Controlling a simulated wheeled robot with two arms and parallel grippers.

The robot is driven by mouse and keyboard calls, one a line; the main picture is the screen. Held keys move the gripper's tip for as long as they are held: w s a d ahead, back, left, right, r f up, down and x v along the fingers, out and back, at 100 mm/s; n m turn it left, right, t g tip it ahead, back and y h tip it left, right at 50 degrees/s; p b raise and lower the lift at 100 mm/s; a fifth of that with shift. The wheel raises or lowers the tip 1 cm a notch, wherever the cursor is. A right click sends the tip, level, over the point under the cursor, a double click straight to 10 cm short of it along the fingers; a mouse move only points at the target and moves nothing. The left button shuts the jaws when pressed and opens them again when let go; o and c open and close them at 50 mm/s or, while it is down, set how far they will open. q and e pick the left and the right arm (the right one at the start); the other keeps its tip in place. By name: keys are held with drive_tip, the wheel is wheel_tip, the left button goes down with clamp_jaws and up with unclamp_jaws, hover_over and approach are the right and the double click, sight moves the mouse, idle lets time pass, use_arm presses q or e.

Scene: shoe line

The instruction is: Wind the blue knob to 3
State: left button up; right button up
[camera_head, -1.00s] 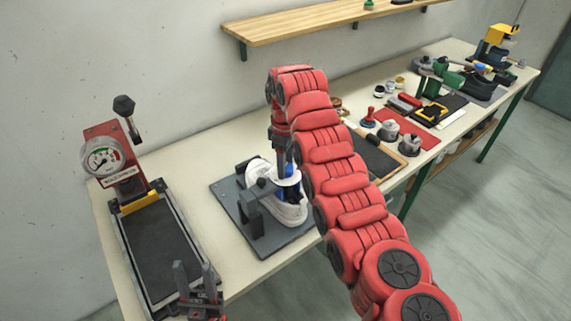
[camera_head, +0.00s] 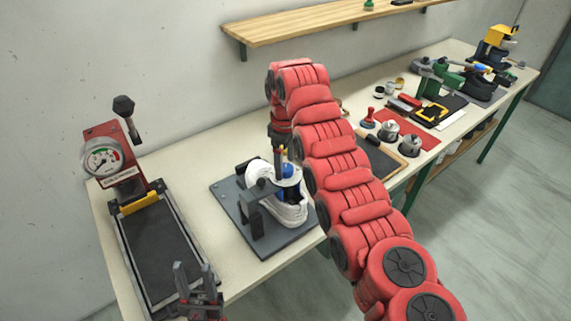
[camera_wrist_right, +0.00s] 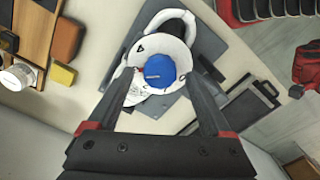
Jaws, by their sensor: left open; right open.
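The blue knob (camera_head: 287,171) stands on a white dial disc with dark figures, above a white shoe (camera_head: 287,214) held in a grey fixture (camera_head: 233,215). In the right wrist view the knob (camera_wrist_right: 160,70) shows from above with a small pale mark; a 4 is readable on the disc (camera_wrist_right: 168,46), other figures are partly hidden. My right gripper (camera_wrist_right: 163,84) is open, its fingers on either side of the knob in that view and seemingly above it. My left gripper (camera_head: 194,277) is open and empty at the table's front left, away from the knob.
A red press with a gauge (camera_head: 103,158) and dark bed stands at the left. A dark wood-edged board (camera_head: 375,157), red mat (camera_head: 418,146) and several tools lie to the right. A wooden shelf (camera_head: 300,27) hangs on the wall.

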sight(286, 167)
wheel_tip(286, 167, up, 4)
drive_tip(key=shift+d+r, duration=0.1)
wheel_tip(286, 167, up, 12)
drive_tip(key=p, duration=1.1)
drive_tip(key=shift+r, duration=0.15)
